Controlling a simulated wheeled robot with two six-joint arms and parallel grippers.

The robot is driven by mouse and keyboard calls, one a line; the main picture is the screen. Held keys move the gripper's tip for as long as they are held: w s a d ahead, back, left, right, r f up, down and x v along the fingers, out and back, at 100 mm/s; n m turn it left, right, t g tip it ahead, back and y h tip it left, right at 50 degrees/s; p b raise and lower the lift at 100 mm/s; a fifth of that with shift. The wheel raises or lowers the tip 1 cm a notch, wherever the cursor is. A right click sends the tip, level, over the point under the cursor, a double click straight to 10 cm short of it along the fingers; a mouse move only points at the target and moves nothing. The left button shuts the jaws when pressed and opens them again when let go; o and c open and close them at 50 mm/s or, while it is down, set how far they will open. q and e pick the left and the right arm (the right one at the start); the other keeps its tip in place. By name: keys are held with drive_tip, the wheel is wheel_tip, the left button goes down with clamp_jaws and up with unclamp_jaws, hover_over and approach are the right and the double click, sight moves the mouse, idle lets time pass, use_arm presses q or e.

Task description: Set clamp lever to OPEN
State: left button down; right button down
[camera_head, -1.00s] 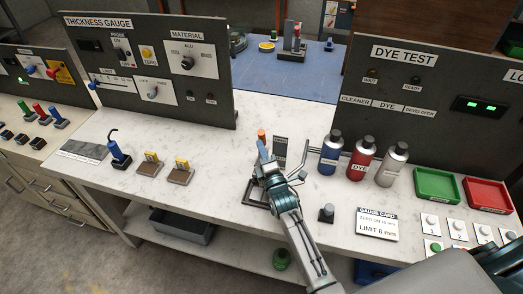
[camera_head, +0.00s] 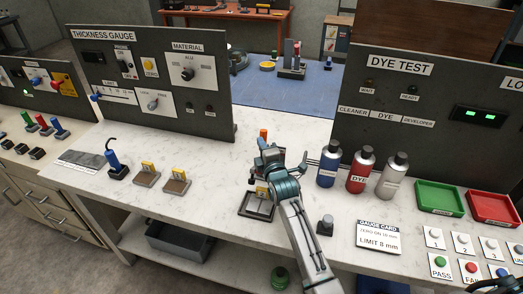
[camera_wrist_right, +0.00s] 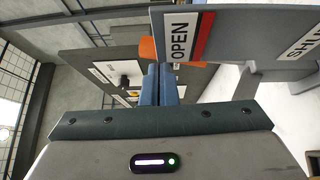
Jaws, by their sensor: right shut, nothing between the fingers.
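The clamp lever's orange grip (camera_head: 263,134) shows just beyond my right gripper (camera_head: 262,145) in the head view. In the right wrist view an orange piece (camera_wrist_right: 147,48) is partly hidden behind the plate marked OPEN and SHUT (camera_wrist_right: 235,32). My right gripper's blue fingers (camera_wrist_right: 160,86) are together and empty, close to the OPEN end of that plate. Whether they touch the lever I cannot tell. The dark clamp frame (camera_head: 250,211) lies on the bench below the gripper, with a yellow-tagged block at it. My left gripper is out of view.
Blue (camera_head: 329,165), red (camera_head: 360,170) and grey (camera_head: 392,178) bottles stand right of my right gripper. A dark knob (camera_head: 325,225) and a gauge card (camera_head: 378,237) are nearer the front edge. Bench left of the clamp is clear up to two tagged blocks (camera_head: 176,182).

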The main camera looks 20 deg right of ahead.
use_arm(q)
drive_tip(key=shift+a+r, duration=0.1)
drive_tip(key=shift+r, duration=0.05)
use_arm(e)
drive_tip(key=shift+w+d+r, duration=0.2)
drive_tip(key=shift+w+d, duration=0.15)
drive_tip(key=shift+d, duration=0.05)
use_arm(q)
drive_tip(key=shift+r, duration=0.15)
